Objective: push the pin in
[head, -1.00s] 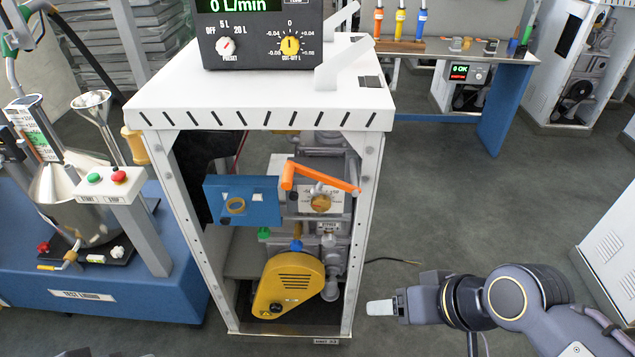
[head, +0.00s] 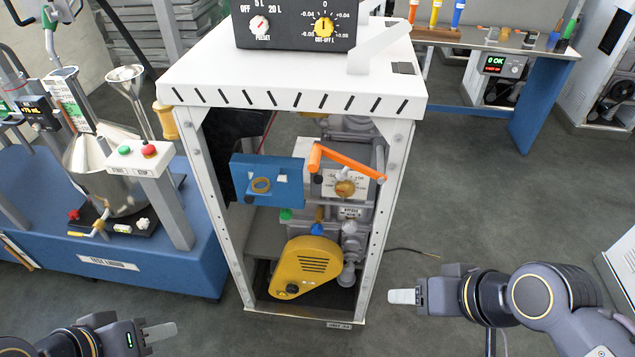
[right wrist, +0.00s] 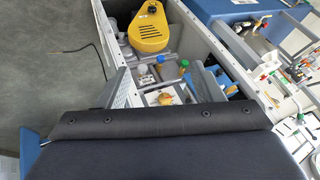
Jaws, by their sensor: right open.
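The dispenser frame is an open white cabinet (head: 300,92). Inside are a blue plate (head: 240,181) with a brass ring (head: 261,185), an orange lever (head: 345,164) and a round brass part (head: 345,188) on a labelled block. I cannot tell for sure which small part is the pin. My right gripper (head: 403,296) is outside the cabinet, right of its lower front post, open and empty. My left gripper (head: 160,332) is low at the left, apart from the cabinet; its opening is unclear. In the right wrist view, the brass part (right wrist: 164,98) shows beyond a dark piece of mine.
A yellow cover (head: 306,270) sits low in the cabinet. A blue bench (head: 150,262) with a steel funnel is at the left.

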